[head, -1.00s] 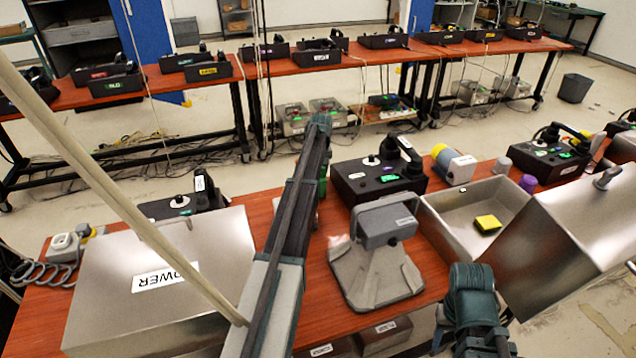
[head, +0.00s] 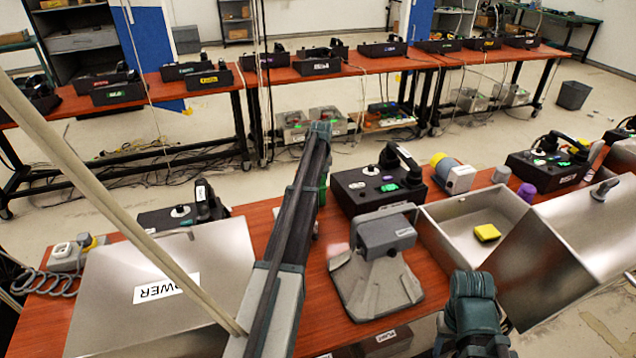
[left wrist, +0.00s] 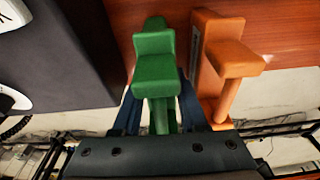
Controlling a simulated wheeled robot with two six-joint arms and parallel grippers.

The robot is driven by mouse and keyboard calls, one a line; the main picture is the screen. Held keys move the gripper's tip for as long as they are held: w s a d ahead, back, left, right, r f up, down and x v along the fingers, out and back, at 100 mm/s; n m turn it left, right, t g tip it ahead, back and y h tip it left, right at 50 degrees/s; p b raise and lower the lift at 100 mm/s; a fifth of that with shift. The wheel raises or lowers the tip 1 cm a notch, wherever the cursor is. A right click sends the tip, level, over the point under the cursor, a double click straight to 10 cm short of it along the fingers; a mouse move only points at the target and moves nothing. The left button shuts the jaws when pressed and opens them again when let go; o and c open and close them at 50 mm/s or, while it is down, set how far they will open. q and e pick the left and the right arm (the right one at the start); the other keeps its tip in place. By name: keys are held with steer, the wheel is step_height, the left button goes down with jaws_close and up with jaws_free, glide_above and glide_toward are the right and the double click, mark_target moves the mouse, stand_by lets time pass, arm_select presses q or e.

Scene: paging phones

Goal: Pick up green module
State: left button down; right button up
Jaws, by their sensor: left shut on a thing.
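The green module (left wrist: 155,70) stands between the two dark fingers of my left gripper (left wrist: 160,112) in the left wrist view. The fingers are shut on its lower part. An orange module (left wrist: 228,60) of similar shape is just to its right, apart from the green one. In the head view my left arm reaches up the middle and hides most of the green module; only a thin green sliver (head: 324,185) shows beside the arm.
A black phone base (head: 362,200) and a grey stand (head: 375,280) are right of my left arm. A metal box marked POWER (head: 120,290) is on the left. An open metal bin (head: 460,212) holds a yellow block (head: 487,232). A dark box (left wrist: 50,60) is close left of the gripper.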

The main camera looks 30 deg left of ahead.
arm_select(q)
step_height(320, 180, up, 9)
steer(key=p, duration=0.8)
